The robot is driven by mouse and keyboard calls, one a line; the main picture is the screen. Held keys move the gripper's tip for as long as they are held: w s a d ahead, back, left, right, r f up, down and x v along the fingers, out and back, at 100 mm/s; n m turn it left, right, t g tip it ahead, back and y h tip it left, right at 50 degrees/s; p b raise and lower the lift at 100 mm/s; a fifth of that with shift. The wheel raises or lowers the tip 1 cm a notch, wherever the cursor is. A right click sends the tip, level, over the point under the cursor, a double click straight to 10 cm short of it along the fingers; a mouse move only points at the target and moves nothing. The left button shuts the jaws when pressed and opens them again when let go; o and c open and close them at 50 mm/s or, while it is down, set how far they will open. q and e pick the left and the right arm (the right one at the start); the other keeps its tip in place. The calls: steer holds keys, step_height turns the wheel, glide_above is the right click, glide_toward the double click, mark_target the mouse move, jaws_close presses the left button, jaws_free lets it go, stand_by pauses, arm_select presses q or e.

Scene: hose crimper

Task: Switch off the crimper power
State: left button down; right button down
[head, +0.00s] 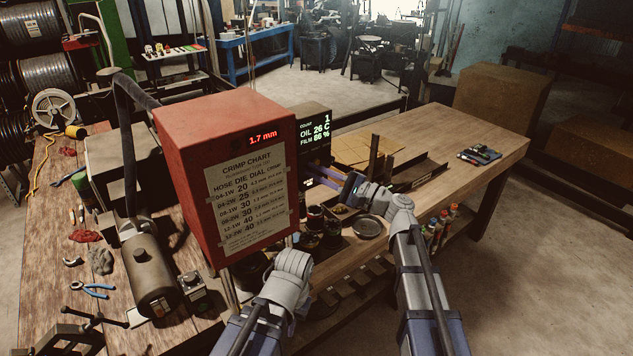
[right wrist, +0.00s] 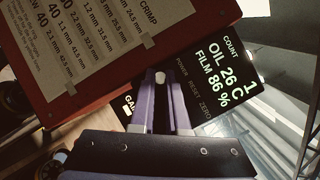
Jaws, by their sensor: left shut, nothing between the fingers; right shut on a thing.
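The red crimper (head: 230,170) with a crimp chart and a 1.7 mm readout stands at the centre-left of the head view. Beside it is the dark control panel (head: 315,135), showing count 1, oil 26 C and film 86 %. In the right wrist view the panel (right wrist: 228,75) has POWER, RESET and ZERO labels. My right gripper (right wrist: 161,90) is shut at the panel on a small pale power switch (right wrist: 160,76). How the switch is set cannot be told. My left gripper (head: 290,266) is low, just right of the crimper, shut and empty; its fingers are hard to make out.
A wooden bench (head: 470,130) extends right, with a dark tool set (head: 479,155) on it. A round dish (head: 367,227) and small pots lie below my right gripper. A grey motor cylinder (head: 150,270) and blue pliers (head: 92,290) are on the left bench.

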step_height(320, 180, down, 2)
steer(key=n+y+b, duration=0.1)
steer(key=y+b, duration=0.1)
steer(key=b, duration=0.1)
steer(key=n+y+b, duration=0.1)
steer(key=y+b, duration=0.1)
steer(key=b, duration=0.2)
steer(key=shift+w+a+f+n, duration=0.15)
steer(key=shift+n, duration=0.25)
steer(key=shift+n+y+b, duration=0.5)
steer(key=shift+y+b, duration=0.1)
steer(key=shift+b, duration=0.45)
steer(key=c, duration=0.9)
jaws_free()
steer(key=b+v, duration=0.4)
steer(key=v, duration=0.3)
steer(key=shift+d+f, duration=0.2)
steer(key=shift+d, duration=0.1)
